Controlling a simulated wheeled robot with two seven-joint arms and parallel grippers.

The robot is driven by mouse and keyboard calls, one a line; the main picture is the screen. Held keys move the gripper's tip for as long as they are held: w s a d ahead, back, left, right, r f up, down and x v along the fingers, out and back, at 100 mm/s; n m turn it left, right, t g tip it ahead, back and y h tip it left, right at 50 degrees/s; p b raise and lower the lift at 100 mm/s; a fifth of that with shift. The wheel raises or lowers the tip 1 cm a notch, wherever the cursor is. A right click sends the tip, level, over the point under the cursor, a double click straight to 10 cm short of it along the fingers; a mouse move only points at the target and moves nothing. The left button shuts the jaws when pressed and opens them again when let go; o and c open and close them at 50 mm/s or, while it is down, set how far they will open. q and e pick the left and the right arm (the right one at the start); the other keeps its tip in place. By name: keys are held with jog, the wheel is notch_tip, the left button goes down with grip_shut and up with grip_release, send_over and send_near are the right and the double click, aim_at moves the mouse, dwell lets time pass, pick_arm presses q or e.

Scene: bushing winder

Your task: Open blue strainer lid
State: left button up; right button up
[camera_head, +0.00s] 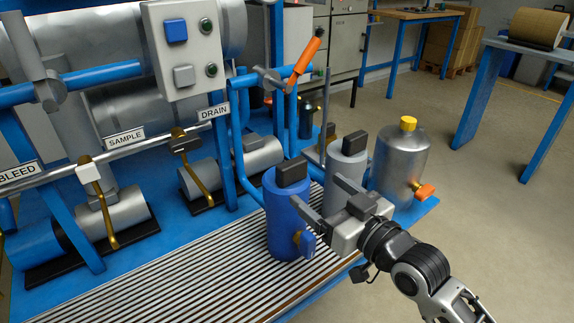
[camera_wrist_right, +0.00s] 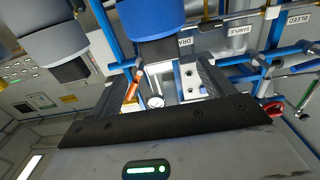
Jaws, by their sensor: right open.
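The blue strainer (camera_head: 284,222) stands upright on the slatted rack in the head view, with a black block-shaped handle (camera_head: 292,172) on its lid. The lid looks closed. A blue valve knob sits on its front right side. My right gripper (camera_head: 315,190) is just right of the strainer, its two fingers spread and empty. In the right wrist view the scene is upside down. There the blue strainer (camera_wrist_right: 150,18) and its black handle (camera_wrist_right: 162,48) show at the top, between the directions of the fingers. Whether a finger touches the strainer I cannot tell. My left gripper is not in view.
A grey strainer (camera_head: 346,160) with a black handle stands close behind my right gripper. A silver tank (camera_head: 402,165) with a yellow cap and orange valve is right of it. Blue pipes and an orange-handled lever (camera_head: 307,57) rise behind. The slatted rack (camera_head: 215,275) is clear at front left.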

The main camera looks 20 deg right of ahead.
aim_at(286, 165)
jog(key=x, duration=1.1)
jog(key=shift+w+f, duration=0.1)
jog(key=shift+w, duration=0.05)
